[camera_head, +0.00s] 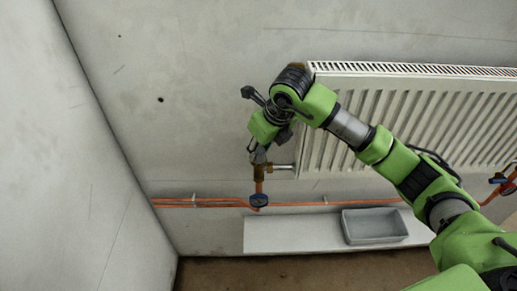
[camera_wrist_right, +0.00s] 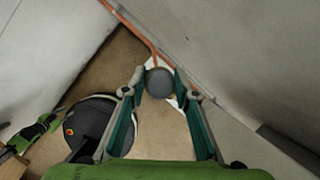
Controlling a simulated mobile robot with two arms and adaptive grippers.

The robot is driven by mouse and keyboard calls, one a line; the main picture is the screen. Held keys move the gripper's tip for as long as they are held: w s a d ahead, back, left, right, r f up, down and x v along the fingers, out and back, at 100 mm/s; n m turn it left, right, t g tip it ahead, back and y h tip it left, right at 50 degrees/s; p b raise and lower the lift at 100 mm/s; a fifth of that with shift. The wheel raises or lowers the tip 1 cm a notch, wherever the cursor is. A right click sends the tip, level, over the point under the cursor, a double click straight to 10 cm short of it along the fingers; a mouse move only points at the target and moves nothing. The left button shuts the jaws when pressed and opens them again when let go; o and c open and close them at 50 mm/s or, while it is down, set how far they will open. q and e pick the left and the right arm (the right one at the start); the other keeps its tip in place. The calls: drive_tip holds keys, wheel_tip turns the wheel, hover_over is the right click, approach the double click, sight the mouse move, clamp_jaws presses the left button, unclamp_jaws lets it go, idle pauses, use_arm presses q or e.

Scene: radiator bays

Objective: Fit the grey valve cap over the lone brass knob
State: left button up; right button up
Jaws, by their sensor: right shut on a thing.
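My right gripper (camera_head: 259,153) reaches in from the right and points down at the brass valve fitting (camera_head: 259,172) beside the radiator's left end. In the right wrist view its two teal-sided fingers (camera_wrist_right: 159,80) are closed on the round grey valve cap (camera_wrist_right: 159,84), which sits between the fingertips. In the head view the cap is too small and too covered by the gripper to make out clearly. The gripper is right above the brass fitting. The knob itself is hidden, and I cannot tell whether the cap touches it. My left gripper is not seen.
The white radiator (camera_head: 400,115) hangs on the wall right of the fitting. Orange pipes (camera_head: 215,201) run below, with a blue handwheel (camera_head: 259,200) under the fitting. A grey tray (camera_head: 375,227) stands on a white ledge (camera_head: 290,235). A side wall (camera_head: 70,150) bounds the left.

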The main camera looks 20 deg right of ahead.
drive_tip(key=shift+f+b, duration=0.3)
drive_tip(key=shift+b, duration=0.1)
idle(0.5)
drive_tip(key=o, duration=0.9)
drive_tip(key=shift+o, duration=0.2)
drive_tip(key=o, duration=0.4)
drive_tip(key=shift+r, duration=0.2)
drive_tip(key=shift+r+p, duration=1.4)
drive_tip(key=shift+r, duration=0.85)
